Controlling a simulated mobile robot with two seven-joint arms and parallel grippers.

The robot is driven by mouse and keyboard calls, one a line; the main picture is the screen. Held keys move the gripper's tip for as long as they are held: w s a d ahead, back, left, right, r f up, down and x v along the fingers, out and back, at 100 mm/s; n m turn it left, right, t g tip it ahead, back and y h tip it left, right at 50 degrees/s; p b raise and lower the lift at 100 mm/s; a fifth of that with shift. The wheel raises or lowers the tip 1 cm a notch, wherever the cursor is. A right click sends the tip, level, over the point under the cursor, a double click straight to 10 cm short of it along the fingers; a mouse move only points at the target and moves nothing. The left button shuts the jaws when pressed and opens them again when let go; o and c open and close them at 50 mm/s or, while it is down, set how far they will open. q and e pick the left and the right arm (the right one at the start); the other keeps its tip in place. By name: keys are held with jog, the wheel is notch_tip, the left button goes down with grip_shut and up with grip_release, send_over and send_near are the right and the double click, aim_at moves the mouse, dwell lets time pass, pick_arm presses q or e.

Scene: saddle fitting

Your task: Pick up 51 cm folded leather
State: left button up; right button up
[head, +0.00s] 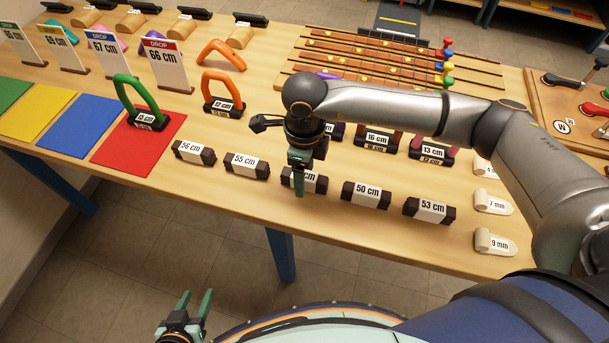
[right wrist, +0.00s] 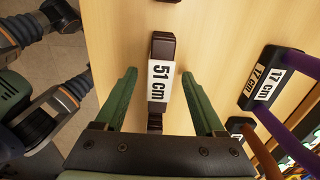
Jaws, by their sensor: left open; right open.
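The 51 cm folded leather (head: 317,183), a dark bar with a white label, lies on the table in the front row. My right gripper (head: 299,185) is over it, pointing down, and hides part of its label in the head view. In the right wrist view the 51 cm leather (right wrist: 161,72) shows between the two green fingers (right wrist: 158,76), with a gap on each side. The right gripper is open and empty; whether its tips reach down beside the leather I cannot tell. My left gripper (head: 196,302) is open and empty, low in front of the table.
In the same row lie the 56 cm (head: 194,151), 55 cm (head: 246,165), 50 cm (head: 366,194) and 53 cm (head: 430,210) leathers. Behind stand the 12 cm (head: 223,106) and 16 cm (head: 377,139) pieces. A green-handled piece (head: 147,118) stands on a red mat (head: 118,150).

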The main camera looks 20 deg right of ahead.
jog(key=shift+f, duration=0.4)
jog(key=shift+c, duration=0.2)
grip_shut()
